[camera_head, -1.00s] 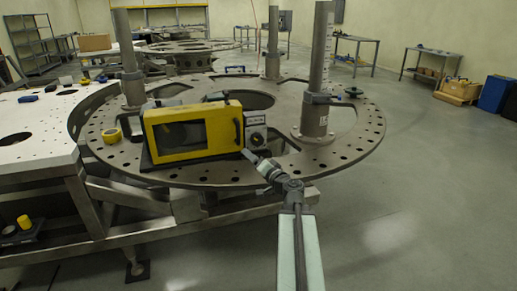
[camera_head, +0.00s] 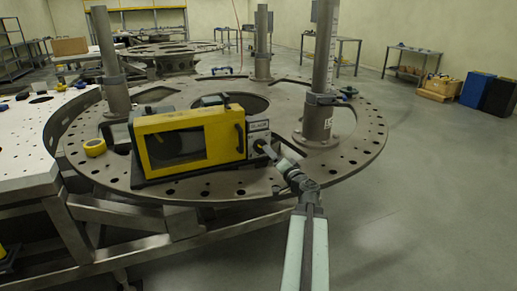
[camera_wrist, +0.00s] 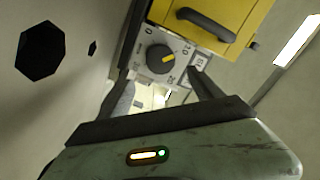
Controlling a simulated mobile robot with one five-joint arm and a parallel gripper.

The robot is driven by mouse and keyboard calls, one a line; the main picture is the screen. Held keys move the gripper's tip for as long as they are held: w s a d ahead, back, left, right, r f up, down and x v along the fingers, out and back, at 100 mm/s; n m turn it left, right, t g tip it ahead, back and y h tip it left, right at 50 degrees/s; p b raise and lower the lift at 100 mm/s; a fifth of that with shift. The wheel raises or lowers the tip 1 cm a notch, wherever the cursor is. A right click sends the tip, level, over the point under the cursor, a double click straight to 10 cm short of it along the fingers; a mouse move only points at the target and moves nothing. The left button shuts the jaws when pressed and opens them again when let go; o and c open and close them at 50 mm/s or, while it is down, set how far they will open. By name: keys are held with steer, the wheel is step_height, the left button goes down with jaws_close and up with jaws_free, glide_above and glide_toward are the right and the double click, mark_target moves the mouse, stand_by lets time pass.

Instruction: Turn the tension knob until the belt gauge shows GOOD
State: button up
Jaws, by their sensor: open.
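A yellow-framed box (camera_head: 230,150) with a dark window and a handle stands on the round turret plate (camera_head: 345,160). A grey knob panel (camera_head: 258,126) is at its right end, with small lettering I cannot read. In the head view my gripper (camera_head: 268,153) is just before the panel. I cannot make out a gauge reading.
Grey posts (camera_head: 318,80) rise from the plate behind and right of the box. A yellow tape roll (camera_head: 95,147) lies on the plate at left. The floor (camera_head: 410,210) to the right is clear. A black handle (camera_wrist: 207,25) juts from the yellow frame above the knob.

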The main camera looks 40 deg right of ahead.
mark_target(261, 146)
steer(key=x, duration=0.8)
steer(key=shift+w+a, duration=0.15)
steer(key=shift+a, duration=0.05)
steer(key=c, duration=1.1)
steer(key=shift+a, duration=0.15)
steer(key=shift+c, duration=1.3)
steer(key=shift+f+m, duration=0.1)
steer(key=shift+m, duration=0.3)
steer(key=m, duration=0.3)
steer(key=shift+f+m+b, duration=0.1)
steer(key=shift+m+b, duration=0.2)
steer(key=shift+m, duration=2.3)
